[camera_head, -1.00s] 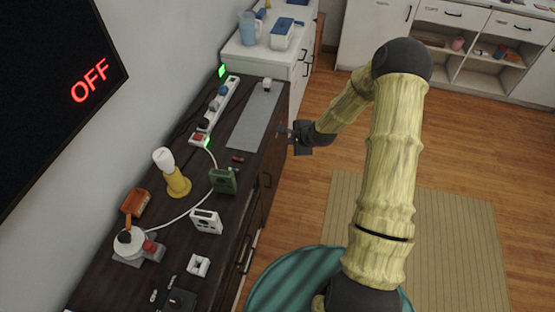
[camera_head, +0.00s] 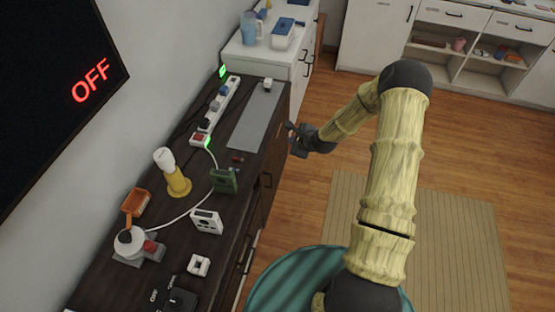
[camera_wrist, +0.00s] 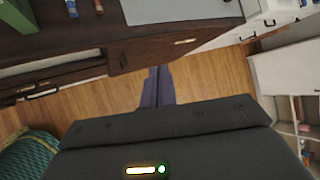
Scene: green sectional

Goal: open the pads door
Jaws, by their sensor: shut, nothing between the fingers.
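The dark wooden cabinet (camera_head: 225,170) has doors and drawers along its front. I cannot tell whether this is the pads door. It looks shut. My gripper (camera_head: 291,128) is near the far end of the cabinet front. I see no contact with the handle.
A power strip (camera_head: 215,110), a yellow lamp (camera_head: 178,182), a green box (camera_head: 223,180) and other small items stand on the cabinet top. A white cabinet (camera_head: 290,60) adjoins beyond. A teal round seat (camera_head: 268,285) is near the base. Wood floor (camera_head: 310,200) is open to the right.

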